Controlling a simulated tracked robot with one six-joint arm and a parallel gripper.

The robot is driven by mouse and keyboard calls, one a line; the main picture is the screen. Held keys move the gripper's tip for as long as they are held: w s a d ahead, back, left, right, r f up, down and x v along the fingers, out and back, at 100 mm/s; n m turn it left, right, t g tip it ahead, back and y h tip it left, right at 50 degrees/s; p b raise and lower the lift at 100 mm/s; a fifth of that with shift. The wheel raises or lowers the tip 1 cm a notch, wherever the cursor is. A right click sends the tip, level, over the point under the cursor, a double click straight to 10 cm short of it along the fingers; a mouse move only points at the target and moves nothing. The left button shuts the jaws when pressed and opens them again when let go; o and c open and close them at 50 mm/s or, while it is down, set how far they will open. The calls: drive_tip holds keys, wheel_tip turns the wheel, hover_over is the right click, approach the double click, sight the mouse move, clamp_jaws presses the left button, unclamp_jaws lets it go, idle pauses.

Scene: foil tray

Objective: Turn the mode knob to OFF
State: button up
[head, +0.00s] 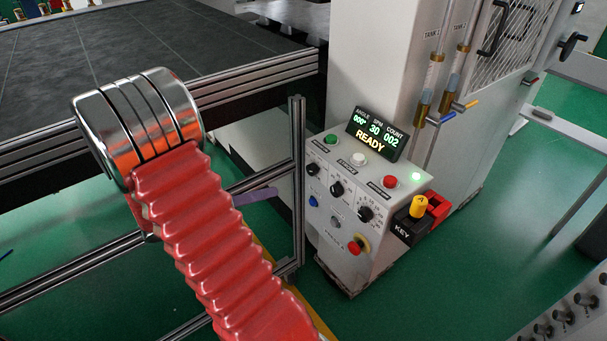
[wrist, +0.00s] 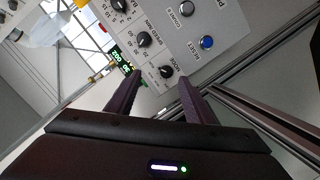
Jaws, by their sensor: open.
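The mode knob (wrist: 166,71) is a small black dial on the light grey panel, with a MODE label beside it in the wrist view. In the head view it appears to be the leftmost black knob (head: 313,169), above the blue button. Its pointer setting is too small to read. My gripper (wrist: 158,77) is open, its two dark purple fingers reaching toward the panel. The knob shows between the fingertips; I cannot tell how much depth separates them. In the head view a purple finger (head: 257,197) shows left of the panel; my red-sleeved arm hides the rest.
The control box (head: 338,232) carries two other black knobs (head: 337,188) (head: 365,213), a blue reset button (wrist: 206,42), a red-and-yellow stop button (head: 357,245) and a READY display (head: 374,135). A metal frame post (head: 298,180) stands just left of it.

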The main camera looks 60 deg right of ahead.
sight(309, 172)
drive_tip(key=shift+w+d+f+m+h, duration=0.2)
drive_tip(key=shift+w+d+f+h, duration=0.2)
drive_tip(key=shift+d+f+h, duration=0.4)
drive_tip(key=shift+w+d+f+m+h, duration=0.2)
drive_tip(key=shift+w+d+f+h, duration=0.15)
drive_tip(key=shift+d+f+h, duration=0.45)
drive_tip(key=shift+s+d+r+y, duration=0.1)
drive_tip(key=shift+d+r+y, duration=0.05)
drive_tip(key=shift+d+y, duration=0.15)
drive_tip(key=x, duration=1.3)
drive_tip(key=shift+s+d, duration=0.15)
drive_tip(key=shift+d, duration=0.1)
drive_tip(key=shift+a, duration=0.1)
drive_tip(key=c, duration=1)
